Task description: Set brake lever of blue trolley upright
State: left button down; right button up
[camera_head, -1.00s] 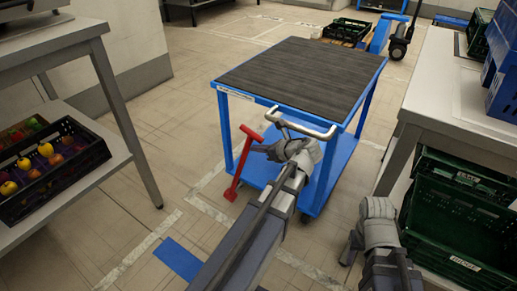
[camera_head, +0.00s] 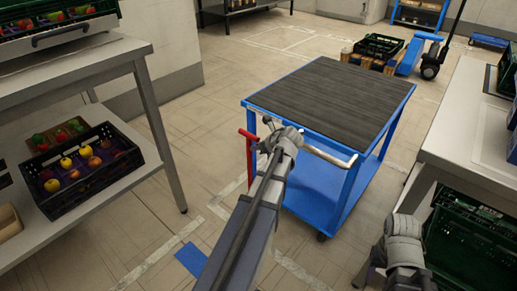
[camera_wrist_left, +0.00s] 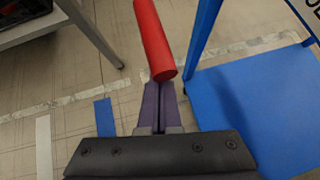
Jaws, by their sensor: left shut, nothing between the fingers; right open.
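The blue trolley (camera_head: 262,104) with a dark ribbed top stands in the middle of the head view. Its red brake lever (camera_head: 249,155) is at the near left corner, with a crossbar on top, and looks close to upright. My left gripper (camera_head: 267,127) is shut and empty, close beside the lever's upper part. In the left wrist view its closed fingers (camera_wrist_left: 161,100) point at the end of a red bar (camera_wrist_left: 155,38) of the lever; I cannot tell whether they touch. My right gripper (camera_head: 368,272) is open at the lower right, partly hidden by its own wrist.
A shelf unit with a black crate of fruit (camera_head: 140,160) is at the left. A grey worktable (camera_head: 470,140) with green crates (camera_head: 470,245) underneath is at the right. A pallet truck (camera_head: 412,55) stands behind. The floor left of the trolley is clear.

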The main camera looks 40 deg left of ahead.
pick_arm(q)
jog(key=shift+a+r, duration=0.2)
jog(key=shift+a, duration=0.35)
jog(key=d+f+p+v, duration=0.2)
jog(key=p+v, duration=0.5)
jog(key=v, duration=0.6)
jog(key=shift+s, duration=0.2)
jog(key=shift+d, duration=0.2)
